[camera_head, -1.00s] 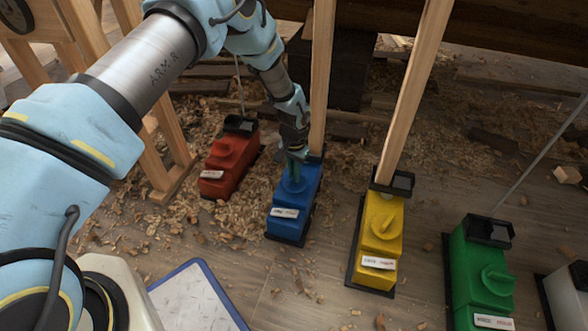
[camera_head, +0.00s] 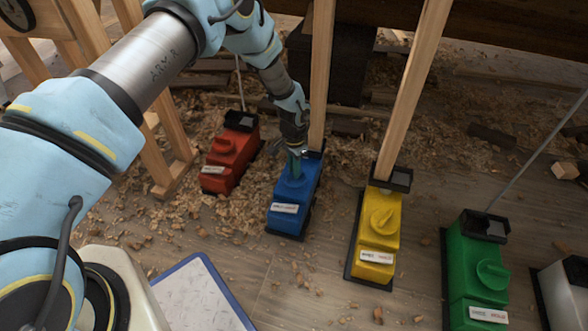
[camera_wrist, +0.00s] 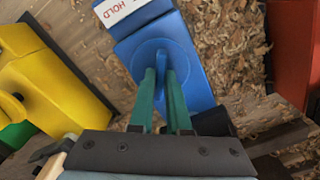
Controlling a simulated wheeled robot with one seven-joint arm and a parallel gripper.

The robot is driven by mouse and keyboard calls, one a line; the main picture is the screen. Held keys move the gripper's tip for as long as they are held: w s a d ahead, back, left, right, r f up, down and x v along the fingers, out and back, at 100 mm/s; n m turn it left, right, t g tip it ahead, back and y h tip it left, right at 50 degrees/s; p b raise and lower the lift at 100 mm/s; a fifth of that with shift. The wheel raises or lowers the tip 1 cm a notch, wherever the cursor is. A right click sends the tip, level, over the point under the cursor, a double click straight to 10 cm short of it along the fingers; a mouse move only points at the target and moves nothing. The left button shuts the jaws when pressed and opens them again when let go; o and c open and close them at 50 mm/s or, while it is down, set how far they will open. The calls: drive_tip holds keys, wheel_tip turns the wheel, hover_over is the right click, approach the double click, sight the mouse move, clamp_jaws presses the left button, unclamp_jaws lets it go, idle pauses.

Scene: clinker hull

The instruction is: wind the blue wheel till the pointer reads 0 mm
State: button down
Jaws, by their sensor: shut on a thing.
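The blue box (camera_head: 290,205) stands on the floor at the foot of a wooden post, with a white label on its near end. Its blue wheel (camera_wrist: 160,55) is a round disc with a raised grip bar, seen in the wrist view. My gripper (camera_head: 295,165) points down at the wheel from above. In the wrist view its green fingers (camera_wrist: 163,80) are shut on the wheel's grip bar, one on each side. The label (camera_wrist: 118,8) shows the word HOLD, partly cut off. No pointer or scale can be made out in either view.
A red box (camera_head: 230,158) stands to the left, a yellow box (camera_head: 381,222) and a green box (camera_head: 478,265) to the right, each with its own wheel. Wooden posts (camera_head: 408,95) rise behind. Wood shavings cover much of the floor.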

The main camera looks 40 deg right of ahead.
drive_tip(key=c, duration=0.9)
unclamp_jaws()
wheel_tip(320, 180, up, 11)
drive_tip(key=p, duration=0.3)
drive_tip(key=shift+f, duration=0.1)
